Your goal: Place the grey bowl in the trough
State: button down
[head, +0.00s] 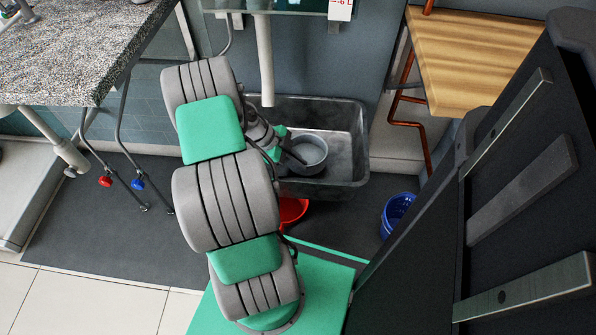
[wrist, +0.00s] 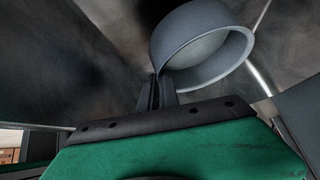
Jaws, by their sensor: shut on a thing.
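The grey bowl (head: 310,152) is in my gripper (head: 290,154), which is shut on its near left rim in the head view. I cannot tell whether the bowl touches the trough floor. My arm hides the trough's left part.
A wooden table (head: 480,60) is at the right, a speckled counter (head: 70,50) at the left. A white pipe (head: 265,60) hangs over the trough.

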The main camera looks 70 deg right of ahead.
aim_at(299, 172)
notch_tip(299, 172, down, 4)
jog(key=shift+f+b, duration=0.15)
jog(key=shift+b, duration=0.5)
jog(key=c, duration=1.6)
grip_release()
jog(key=p+v, duration=0.4)
jog(key=v, duration=0.8)
